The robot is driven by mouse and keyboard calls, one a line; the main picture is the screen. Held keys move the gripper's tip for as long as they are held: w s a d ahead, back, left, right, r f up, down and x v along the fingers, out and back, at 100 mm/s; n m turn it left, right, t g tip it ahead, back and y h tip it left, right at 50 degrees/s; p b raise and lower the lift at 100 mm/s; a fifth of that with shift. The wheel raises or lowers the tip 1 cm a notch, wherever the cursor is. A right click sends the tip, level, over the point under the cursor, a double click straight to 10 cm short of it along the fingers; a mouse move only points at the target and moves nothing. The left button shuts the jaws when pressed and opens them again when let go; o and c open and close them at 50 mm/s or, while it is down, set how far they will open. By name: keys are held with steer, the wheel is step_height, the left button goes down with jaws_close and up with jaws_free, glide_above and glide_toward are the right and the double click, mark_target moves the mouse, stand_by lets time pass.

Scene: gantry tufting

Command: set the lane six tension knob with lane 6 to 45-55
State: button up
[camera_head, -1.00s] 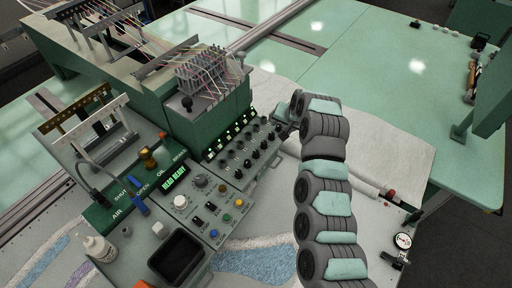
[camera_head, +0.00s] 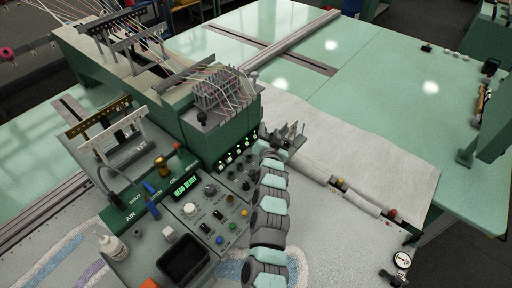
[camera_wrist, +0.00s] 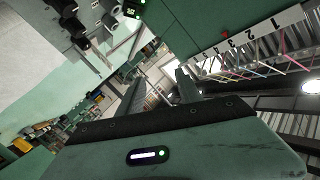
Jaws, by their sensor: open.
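The tension panel (camera_head: 226,172) has rows of dark knobs below a row of small lit lane readouts (camera_head: 237,149). My arm covers its right end in the head view, so I cannot single out the lane six knob. The readout digits are too small to read there. My gripper (camera_head: 290,134) is beyond the panel's right end, apart from the visible knobs. In the wrist view my two fingers (camera_wrist: 160,88) are spread with nothing between them. Dark knobs (camera_wrist: 72,22) and one green-lit readout (camera_wrist: 131,12) show at the top left, away from the fingers.
A green housing (camera_head: 222,125) with a thread rack (camera_head: 225,88) stands behind the panel. A numbered white strip (camera_wrist: 245,38) with coloured threads shows in the wrist view. A black bin (camera_head: 185,258) and a white bottle (camera_head: 112,246) are at the front left. Pale cloth (camera_head: 370,150) lies to the right.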

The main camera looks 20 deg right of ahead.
steer(key=s+a+r+t+h+p, duration=0.2)
steer(key=s+a+r+t+h, duration=0.2)
steer(key=s+a+r, duration=0.3)
steer(key=s+a+t, duration=0.1)
steer(key=s+a, duration=0.1)
steer(key=s, duration=0.3)
steer(key=shift+s+a+r+n+t+p, duration=0.15)
steer(key=shift+s+r+n+t+p, duration=0.1)
steer(key=shift+s+n+t+p, duration=0.15)
